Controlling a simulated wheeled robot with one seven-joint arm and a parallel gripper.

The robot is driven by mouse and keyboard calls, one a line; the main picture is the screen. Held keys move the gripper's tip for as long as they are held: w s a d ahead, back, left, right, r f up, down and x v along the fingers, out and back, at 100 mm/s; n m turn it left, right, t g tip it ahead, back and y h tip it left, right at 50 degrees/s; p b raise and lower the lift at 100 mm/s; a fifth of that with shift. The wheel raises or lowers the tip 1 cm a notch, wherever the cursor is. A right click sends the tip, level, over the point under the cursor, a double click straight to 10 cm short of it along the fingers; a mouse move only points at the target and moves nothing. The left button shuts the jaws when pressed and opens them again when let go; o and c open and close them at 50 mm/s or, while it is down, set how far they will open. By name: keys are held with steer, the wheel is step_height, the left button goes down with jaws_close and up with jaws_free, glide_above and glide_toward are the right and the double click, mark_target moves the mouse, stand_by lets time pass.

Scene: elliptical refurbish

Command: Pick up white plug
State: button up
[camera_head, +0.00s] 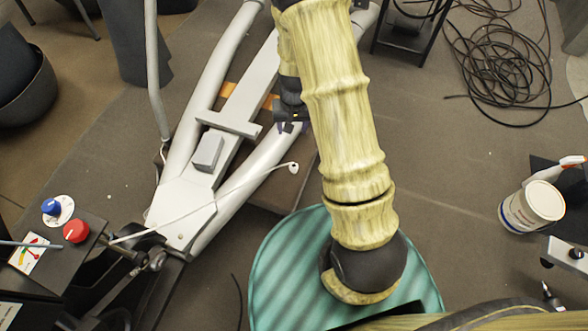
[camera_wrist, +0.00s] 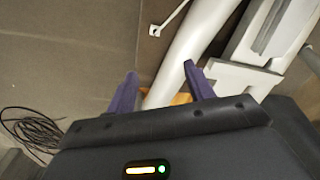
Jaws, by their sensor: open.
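The white plug (camera_head: 293,167) is the small end of a thin white cable (camera_head: 240,185) in the head view. The cable runs across the grey metal frame (camera_head: 190,195), and the plug end lies past its right side. In the wrist view the plug (camera_wrist: 155,31) shows small near the top, beside a white tube. My gripper (camera_head: 291,127) is above the frame, a little beyond the plug in the head view. Its purple fingers are spread apart and empty in the wrist view (camera_wrist: 160,72). The plug is apart from both fingers.
A black control box (camera_head: 85,265) with red and blue knobs stands at lower left. A teal striped round surface (camera_head: 285,270) lies under my arm. A white tub (camera_head: 532,207) stands at right, and coiled black cable (camera_head: 500,50) lies at upper right. Bare floor lies between them.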

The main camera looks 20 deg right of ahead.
glide_above(294, 163)
steer(key=w, duration=0.1)
step_height(294, 163, down, 8)
steer(key=shift+a+r+g, duration=0.15)
steer(key=shift+g, duration=0.15)
step_height(294, 163, down, 12)
steer(key=b, duration=0.6)
steer(key=shift+b, duration=0.3)
steer(key=f+b, duration=0.2)
steer(key=f, duration=0.1)
steer(key=s+f+b, duration=0.1)
steer(key=f, duration=0.1)
steer(key=shift+f+b, duration=0.2)
steer(key=shift+b, duration=0.2)
steer(key=shift+c, duration=0.2)
